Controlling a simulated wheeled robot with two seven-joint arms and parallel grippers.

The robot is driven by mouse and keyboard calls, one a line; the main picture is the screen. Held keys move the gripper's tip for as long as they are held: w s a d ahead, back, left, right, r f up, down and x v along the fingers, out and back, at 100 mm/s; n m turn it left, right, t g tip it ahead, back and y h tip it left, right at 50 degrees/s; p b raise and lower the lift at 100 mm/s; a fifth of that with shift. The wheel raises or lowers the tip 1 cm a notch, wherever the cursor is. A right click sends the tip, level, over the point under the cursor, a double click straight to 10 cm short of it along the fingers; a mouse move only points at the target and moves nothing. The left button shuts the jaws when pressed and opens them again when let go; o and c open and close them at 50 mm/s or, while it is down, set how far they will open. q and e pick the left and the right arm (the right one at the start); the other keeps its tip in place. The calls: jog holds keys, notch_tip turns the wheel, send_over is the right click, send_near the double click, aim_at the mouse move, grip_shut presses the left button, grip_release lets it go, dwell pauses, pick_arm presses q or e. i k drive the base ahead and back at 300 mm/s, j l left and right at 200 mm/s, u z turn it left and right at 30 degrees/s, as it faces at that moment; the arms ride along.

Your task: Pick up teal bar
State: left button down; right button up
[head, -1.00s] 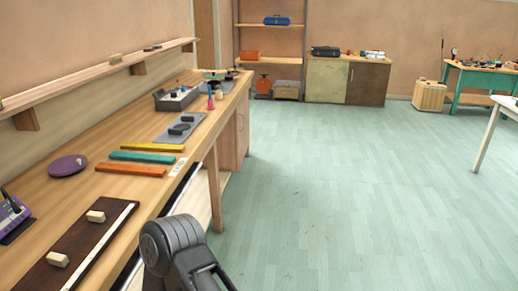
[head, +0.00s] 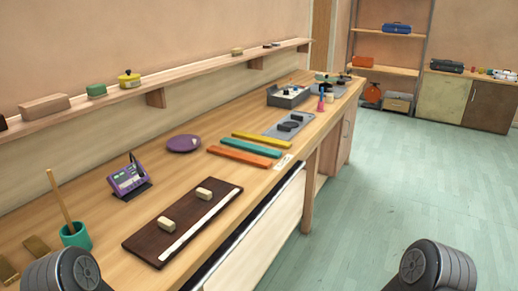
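The teal bar (head: 251,146) lies flat on the wooden workbench (head: 165,223), between a yellow bar (head: 261,138) behind it and an orange bar (head: 239,156) in front of it. The three bars lie roughly parallel, close together. Nothing covers the teal bar. Parts of my two arms show at the bottom edge, one at lower left and one at lower right. Neither gripper is in view.
A dark board (head: 182,222) with two pale blocks lies on the near bench. A purple device (head: 128,179), a purple disc (head: 184,143) and a teal cup (head: 76,235) stand around it. Grey plates and a tray (head: 288,97) lie beyond the bars. Floor at right is clear.

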aim_at(274, 154)
jog(key=i+l+u, duration=0.1)
jog(key=u, duration=0.35)
jog(key=i+l+u, duration=0.2)
jog(key=l, duration=0.2)
jog(key=l+u, duration=0.15)
jog(key=l, duration=0.25)
jog(key=i+l+u, duration=0.2)
jog(key=l, duration=0.25)
jog(key=l+u, duration=0.15)
jog(key=l, duration=0.3)
jog(key=i+l, duration=0.1)
jog(key=l, duration=0.75)
jog(key=i+l+u, duration=0.1)
jog(key=l, duration=0.7)
jog(key=i+l, duration=0.1)
jog(key=l, duration=1.6)
jog(key=i+u, duration=0.05)
jog(key=i, duration=0.05)
